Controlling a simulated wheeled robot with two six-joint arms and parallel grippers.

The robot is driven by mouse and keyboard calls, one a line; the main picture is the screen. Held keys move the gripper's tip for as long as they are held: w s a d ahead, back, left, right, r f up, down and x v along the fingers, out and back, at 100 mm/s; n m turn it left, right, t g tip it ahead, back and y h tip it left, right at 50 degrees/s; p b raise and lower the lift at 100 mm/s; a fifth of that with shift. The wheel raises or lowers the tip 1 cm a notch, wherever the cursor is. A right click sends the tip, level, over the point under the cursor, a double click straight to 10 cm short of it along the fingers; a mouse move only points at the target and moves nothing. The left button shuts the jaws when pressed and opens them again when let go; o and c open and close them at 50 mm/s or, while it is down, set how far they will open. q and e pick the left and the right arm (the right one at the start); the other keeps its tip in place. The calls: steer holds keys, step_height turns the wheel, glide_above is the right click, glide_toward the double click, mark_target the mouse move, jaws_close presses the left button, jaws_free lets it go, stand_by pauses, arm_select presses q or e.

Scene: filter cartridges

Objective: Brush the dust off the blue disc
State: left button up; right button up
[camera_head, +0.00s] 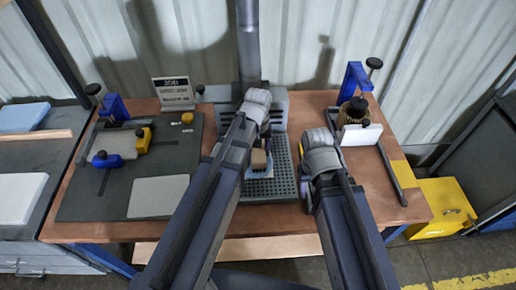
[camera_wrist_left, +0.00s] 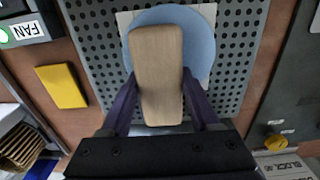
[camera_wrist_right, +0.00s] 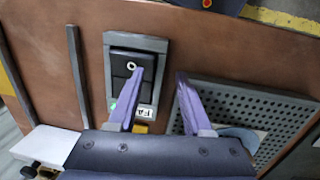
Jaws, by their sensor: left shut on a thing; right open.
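The blue disc (camera_wrist_left: 203,42) lies on a white square sheet (camera_wrist_left: 125,20) on a grey perforated plate (camera_wrist_left: 232,85). No separate dust can be made out on it. My left gripper (camera_wrist_left: 160,108) is shut on a wooden brush block (camera_wrist_left: 158,70), which is over the disc and hides its middle. Bristles are hidden, so I cannot tell whether the brush touches the disc. In the head view the brush (camera_head: 259,160) shows beside my left arm. My right gripper (camera_wrist_right: 160,80) is open and empty above the table, left of the perforated plate (camera_wrist_right: 265,105) in its wrist view. Part of the disc (camera_wrist_right: 240,137) shows there.
A black switch box (camera_wrist_right: 130,62) labelled FAN stands beneath my right gripper. A yellow block (camera_wrist_left: 62,86) lies beside the plate. A dark mat (camera_head: 90,205) with blue and yellow fixtures is at left. A blue clamp stand (camera_head: 355,80) and brown round item (camera_head: 352,112) are at right.

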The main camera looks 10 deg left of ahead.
mark_target(259, 157)
arm_select(q)
steer(key=shift+s+d+f, duration=0.1)
steer(key=shift+s+d, duration=0.1)
steer(key=shift+s, duration=0.55)
steer(key=shift+s+d+f, duration=0.1)
steer(key=shift+s+d, duration=0.1)
steer(key=shift+s, duration=0.55)
arm_select(e)
steer(key=shift+f, duration=0.1)
arm_select(q)
steer(key=shift+s, duration=0.15)
steer(key=shift+s+d+r, duration=0.1)
steer(key=shift+s+d, duration=0.15)
steer(key=shift+s, duration=0.45)
steer(key=shift+s+d+r, duration=0.1)
steer(key=shift+s+d, duration=0.1)
steer(key=shift+s, duration=0.5)
step_height(259, 157, up, 6)
steer(key=p, duration=0.6)
arm_select(e)
step_height(259, 157, up, 6)
arm_select(q)
steer(key=shift+w, duration=0.1)
arm_select(e)
steer(key=shift+r, duration=0.2)
